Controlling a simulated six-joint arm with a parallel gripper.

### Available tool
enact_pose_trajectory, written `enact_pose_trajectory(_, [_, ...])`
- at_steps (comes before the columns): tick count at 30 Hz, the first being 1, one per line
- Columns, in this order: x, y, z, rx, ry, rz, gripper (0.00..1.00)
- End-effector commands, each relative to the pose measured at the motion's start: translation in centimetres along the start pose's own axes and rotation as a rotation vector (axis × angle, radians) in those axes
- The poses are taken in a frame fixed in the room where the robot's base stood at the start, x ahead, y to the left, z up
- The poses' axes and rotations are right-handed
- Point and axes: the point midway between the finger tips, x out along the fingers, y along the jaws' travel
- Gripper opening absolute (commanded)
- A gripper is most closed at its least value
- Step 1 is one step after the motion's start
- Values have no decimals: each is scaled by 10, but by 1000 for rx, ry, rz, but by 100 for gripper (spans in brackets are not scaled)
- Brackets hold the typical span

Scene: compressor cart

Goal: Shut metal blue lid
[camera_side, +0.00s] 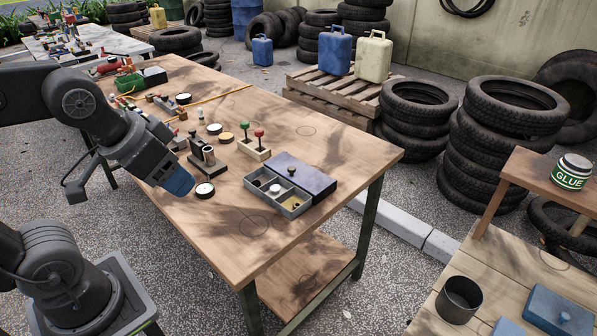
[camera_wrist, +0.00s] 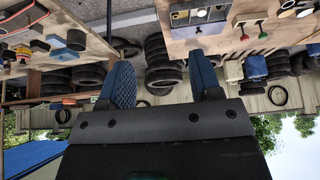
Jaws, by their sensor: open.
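A grey box with open compartments (camera_side: 277,193) stands on the main wooden table. A blue-purple lid (camera_side: 312,178) with a small dark knob lies slid toward its back, leaving the front compartments uncovered. The box also shows at the top of the wrist view (camera_wrist: 180,19). A second flat blue piece with a knob (camera_side: 556,312) lies on the lower right bench. My gripper (camera_side: 180,185) is left of the box, above the table's left edge, and touches neither lid. In the wrist view my gripper (camera_wrist: 160,80) has its blue fingers wide apart with nothing between them.
A block with green and red knobs (camera_side: 254,149), a dark metal fixture (camera_side: 203,157) and a round white-topped disc (camera_side: 205,190) stand near the box. A dark cup (camera_side: 459,299) and a glue tin (camera_side: 572,172) are at right. The table's front corner is clear.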

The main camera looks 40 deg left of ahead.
Motion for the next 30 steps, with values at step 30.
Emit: enact_pose_trajectory(30, [226, -88, -223, -334, -94, -160, 52])
